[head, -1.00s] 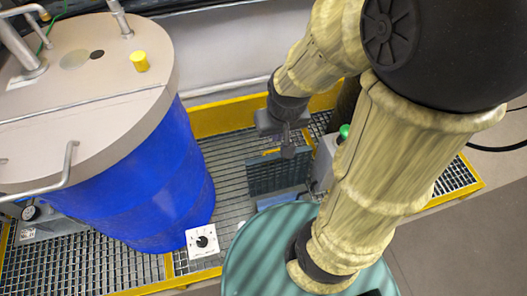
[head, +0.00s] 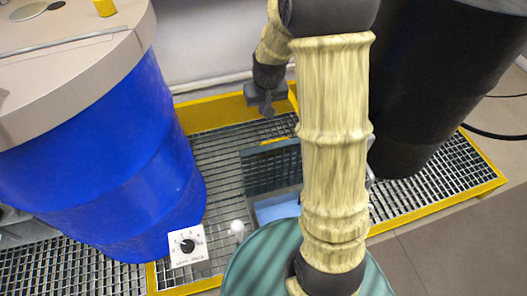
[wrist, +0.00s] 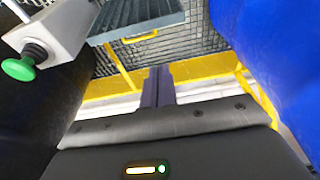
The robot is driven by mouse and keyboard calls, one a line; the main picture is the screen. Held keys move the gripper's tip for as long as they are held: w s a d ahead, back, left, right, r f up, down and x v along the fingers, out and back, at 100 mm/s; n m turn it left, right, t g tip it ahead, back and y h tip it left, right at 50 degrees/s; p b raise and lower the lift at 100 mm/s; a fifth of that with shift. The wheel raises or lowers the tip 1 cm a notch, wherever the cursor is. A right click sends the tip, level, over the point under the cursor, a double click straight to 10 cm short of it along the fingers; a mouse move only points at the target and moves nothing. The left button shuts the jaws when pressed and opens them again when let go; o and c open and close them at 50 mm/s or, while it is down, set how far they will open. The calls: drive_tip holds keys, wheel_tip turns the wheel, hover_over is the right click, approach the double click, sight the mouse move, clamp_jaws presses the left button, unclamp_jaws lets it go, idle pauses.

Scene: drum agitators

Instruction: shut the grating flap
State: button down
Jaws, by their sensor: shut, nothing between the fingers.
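The grating flap (head: 265,170) stands raised in the head view, with a yellow handle (head: 276,141) along its upper edge. In front of it is the opening, with a light blue surface (head: 278,209) inside, partly hidden by my arm. In the wrist view the flap (wrist: 140,17) and its yellow handle (wrist: 140,37) show at the top. My gripper (head: 268,112) is beyond the flap's upper edge in the head view, apart from the handle in the picture. In the wrist view its fingers (wrist: 158,72) are together and hold nothing.
A blue drum (head: 100,150) stands left and a black drum (head: 430,90) right of the grating (head: 215,165). Yellow edging (head: 215,112) borders it. A dial plate (head: 187,246) is at the front. A box (wrist: 50,25) with a green button (wrist: 18,69) shows in the wrist view.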

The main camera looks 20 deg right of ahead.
drive_tip(key=w+d+f+b, duration=0.1)
drive_tip(key=w+f+b, duration=0.3)
drive_tip(key=f, duration=0.4)
drive_tip(key=w+d+f+b, duration=0.1)
drive_tip(key=w+f+b, duration=0.4)
drive_tip(key=f, duration=0.4)
drive_tip(key=shift+w+f+b, duration=0.15)
drive_tip(key=shift+f+b, duration=0.05)
drive_tip(key=shift+b, duration=0.65)
drive_tip(key=b+x, duration=0.1)
drive_tip(key=x, duration=0.4)
drive_tip(key=b+x, duration=0.2)
drive_tip(key=x, duration=0.2)
drive_tip(key=shift+w+d+f, duration=0.1)
drive_tip(key=shift+d+f, duration=0.1)
drive_tip(key=shift+f, duration=0.15)
drive_tip(key=shift+f+b, duration=0.25)
drive_tip(key=shift+b, duration=0.05)
drive_tip(key=shift+s+r+b, duration=0.15)
drive_tip(key=shift+s+b, duration=0.15)
drive_tip(key=shift+s, duration=0.65)
drive_tip(key=shift+s+r+b, duration=0.1)
drive_tip(key=shift+s+b, duration=0.15)
drive_tip(key=shift+s, duration=0.7)
